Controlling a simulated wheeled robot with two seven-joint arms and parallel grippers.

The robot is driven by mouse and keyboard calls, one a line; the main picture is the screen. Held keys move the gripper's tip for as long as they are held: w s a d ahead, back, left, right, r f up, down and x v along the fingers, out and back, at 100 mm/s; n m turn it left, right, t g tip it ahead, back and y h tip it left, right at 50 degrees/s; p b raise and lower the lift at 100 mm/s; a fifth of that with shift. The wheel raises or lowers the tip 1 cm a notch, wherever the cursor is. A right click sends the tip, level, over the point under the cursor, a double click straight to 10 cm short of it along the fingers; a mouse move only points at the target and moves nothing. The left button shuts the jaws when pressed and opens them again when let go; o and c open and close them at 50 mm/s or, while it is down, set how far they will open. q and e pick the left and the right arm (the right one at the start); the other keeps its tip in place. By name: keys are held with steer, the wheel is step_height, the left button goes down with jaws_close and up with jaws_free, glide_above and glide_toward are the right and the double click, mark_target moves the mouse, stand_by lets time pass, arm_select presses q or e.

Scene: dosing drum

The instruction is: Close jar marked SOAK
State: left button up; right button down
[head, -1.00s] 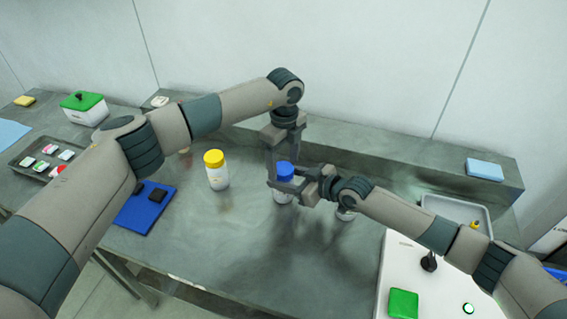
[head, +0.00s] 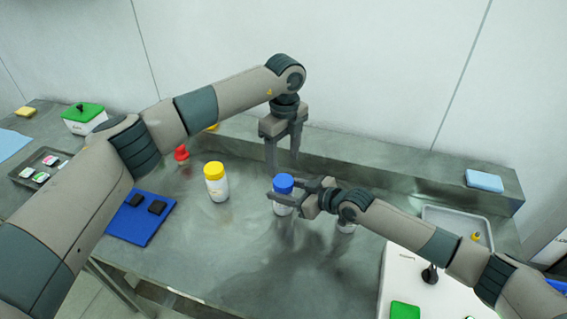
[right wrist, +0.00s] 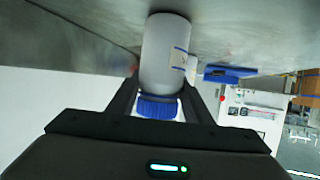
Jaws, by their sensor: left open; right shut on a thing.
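A white jar with a blue lid (head: 283,184) stands upright on the grey bench. The lid sits on its mouth; whether it is fully tight I cannot tell. My right gripper (head: 285,195) is shut around this jar just below the lid. The right wrist view shows the blue lid (right wrist: 158,106) and white body (right wrist: 166,52) between the fingers. My left gripper (head: 283,162) is open and empty, pointing down just above and behind the lid, apart from it.
A yellow-lidded jar (head: 216,182) stands to the left. A red object (head: 181,153), a blue mat (head: 136,222) with black pieces and a grey tray (head: 458,217) are around. A raised ledge runs behind.

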mark_target(283, 180)
arm_select(q)
steer(key=shift+r, duration=0.65)
steer(key=shift+f, duration=0.1)
steer(key=shift+f, duration=3.9)
steer(key=c, duration=1.1)
steer(key=o, duration=1.2)
steer(key=shift+r, duration=0.15)
